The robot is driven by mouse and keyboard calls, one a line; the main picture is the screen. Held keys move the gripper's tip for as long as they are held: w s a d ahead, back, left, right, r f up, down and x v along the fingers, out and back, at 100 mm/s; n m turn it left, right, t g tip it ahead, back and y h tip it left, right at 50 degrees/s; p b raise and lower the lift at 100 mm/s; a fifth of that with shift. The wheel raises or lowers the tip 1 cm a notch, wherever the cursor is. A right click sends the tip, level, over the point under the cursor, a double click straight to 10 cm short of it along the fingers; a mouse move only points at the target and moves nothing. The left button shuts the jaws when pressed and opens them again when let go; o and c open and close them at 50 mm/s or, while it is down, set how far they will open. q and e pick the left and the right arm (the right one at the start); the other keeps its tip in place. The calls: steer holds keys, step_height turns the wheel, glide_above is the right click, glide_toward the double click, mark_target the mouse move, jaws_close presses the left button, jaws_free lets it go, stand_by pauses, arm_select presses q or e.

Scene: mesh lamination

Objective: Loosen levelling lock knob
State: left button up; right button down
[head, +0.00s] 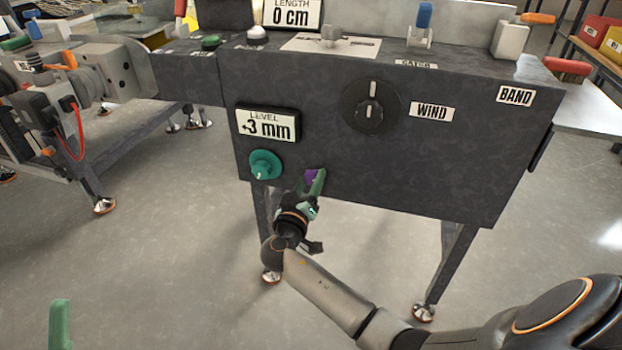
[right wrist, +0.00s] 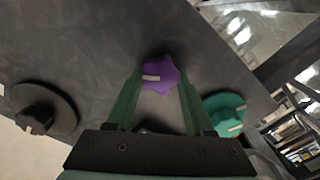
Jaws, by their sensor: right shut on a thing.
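The purple star-shaped lock knob (head: 311,176) is low on the front of the dark machine panel, right of the teal level knob (head: 264,164). It is partly hidden by my right gripper (head: 315,183). In the right wrist view the purple knob (right wrist: 160,75) sits between the green fingers of my right gripper (right wrist: 160,82), which is shut on it. A pale mark on the knob points left there. The level display (head: 268,123) above reads +3 mm. One green finger of my left gripper (head: 60,323) shows at the bottom left; its opening cannot be told.
The teal knob (right wrist: 224,112) is close beside my right gripper's finger in the right wrist view. A black WIND dial (head: 370,106) is higher on the panel. Switches stand on the machine's top. Metal legs (head: 458,255) stand below; the floor in front is clear.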

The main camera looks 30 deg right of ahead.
steer(key=n+p, duration=0.2)
steer(key=n, duration=0.3)
steer(key=shift+w+r+n, duration=0.1)
steer(key=shift+r+n, duration=0.05)
steer(key=shift+n, duration=0.15)
steer(key=n+p, duration=0.1)
steer(key=n, duration=0.2)
steer(key=shift+p, duration=0.3)
arm_select(q)
steer(key=shift+s+a+r+p, duration=0.15)
steer(key=shift+r+p, duration=0.1)
steer(key=shift+r, duration=1.1)
steer(key=shift+w+a+r+p, duration=0.1)
steer(key=shift+a+r+p, duration=0.1)
steer(key=shift+r, duration=1.1)
arm_select(e)
steer(key=shift+n, duration=1.3)
steer(key=shift+f, duration=0.2)
steer(key=shift+c, duration=1.4)
jaws_free()
steer(key=shift+f, duration=0.1)
arm_select(q)
step_height(320, 180, up, 2)
steer(key=shift+a+r+m+p, duration=0.15)
steer(key=shift+m+p, duration=0.25)
steer(key=shift+p, duration=0.85)
arm_select(e)
steer(key=v, duration=1.2)
steer(key=shift+a, duration=0.2)
